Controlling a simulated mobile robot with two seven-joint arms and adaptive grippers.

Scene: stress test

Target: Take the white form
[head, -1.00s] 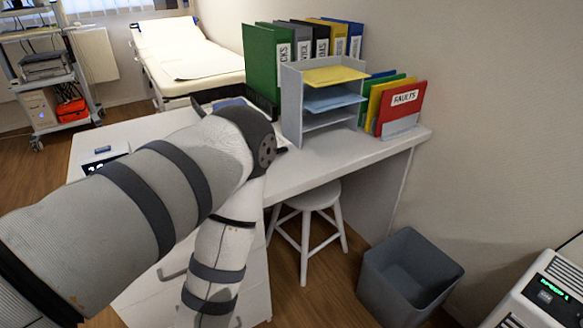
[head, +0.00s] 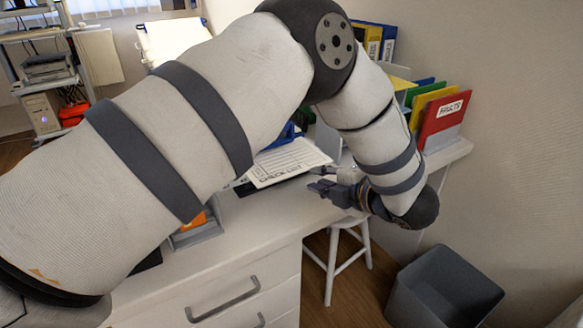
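A white form (head: 290,162) with a printed heading that seems to read "CHECK LIST" lies at the middle of the desk, partly hidden behind my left arm. It rests on or over something dark. My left gripper (head: 322,186) is just right of and in front of the form's near right corner, with its fingers pointing left. I see no paper between the fingers, and their gap is too small to judge. My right gripper is out of view.
The white desk (head: 262,212) has drawers in front. A red folder (head: 442,117) and other coloured files stand at its right end. A blue item (head: 287,135) is behind the form. A white stool (head: 345,262) and a grey bin (head: 445,290) stand below.

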